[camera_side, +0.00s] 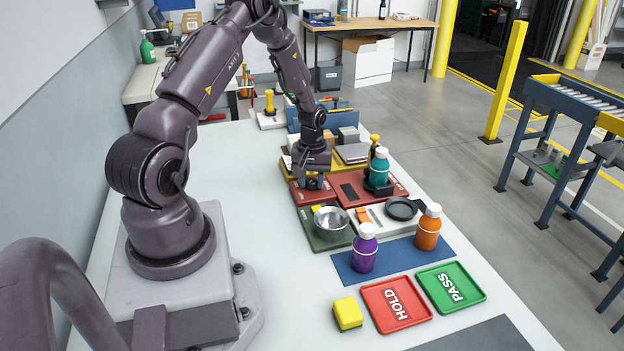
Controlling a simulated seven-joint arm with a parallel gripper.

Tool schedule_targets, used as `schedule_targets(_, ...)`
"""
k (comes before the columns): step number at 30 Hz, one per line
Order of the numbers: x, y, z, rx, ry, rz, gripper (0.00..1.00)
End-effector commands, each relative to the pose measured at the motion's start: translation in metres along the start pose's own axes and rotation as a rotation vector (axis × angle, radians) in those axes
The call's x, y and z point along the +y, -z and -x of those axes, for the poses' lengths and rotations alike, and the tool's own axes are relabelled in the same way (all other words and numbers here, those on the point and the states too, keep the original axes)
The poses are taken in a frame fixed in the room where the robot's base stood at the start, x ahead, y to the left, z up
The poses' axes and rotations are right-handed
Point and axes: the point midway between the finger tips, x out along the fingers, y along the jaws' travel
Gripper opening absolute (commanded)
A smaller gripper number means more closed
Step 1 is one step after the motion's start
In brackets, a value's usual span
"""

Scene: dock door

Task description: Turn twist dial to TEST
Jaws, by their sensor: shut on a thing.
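My gripper (312,183) points down over the left part of a red panel (326,199) in the middle of the table. Its jaws are shut on the twist dial, which is mostly hidden by the gripper and very small in this view. The dial's pointer and the TEST mark cannot be made out, so its setting cannot be told.
Right of my gripper a teal bottle (379,167) stands on another red panel. In front are a metal bowl (331,222), a black round dish (401,208), purple (365,250) and orange (428,228) bottles, a yellow block (347,313), and HOLD (380,297) and PASS (437,277) trays.

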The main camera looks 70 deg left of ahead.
Motion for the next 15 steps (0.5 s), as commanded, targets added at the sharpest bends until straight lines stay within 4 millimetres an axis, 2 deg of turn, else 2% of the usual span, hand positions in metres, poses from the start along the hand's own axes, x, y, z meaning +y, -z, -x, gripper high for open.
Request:
schedule_targets(8, -0.0001, -0.0002, 0.0004, -0.001, 0.000, -0.050, 0.10)
schedule_targets(15, -0.0001, -0.0004, 0.0004, -0.002, 0.001, -0.202, 0.10)
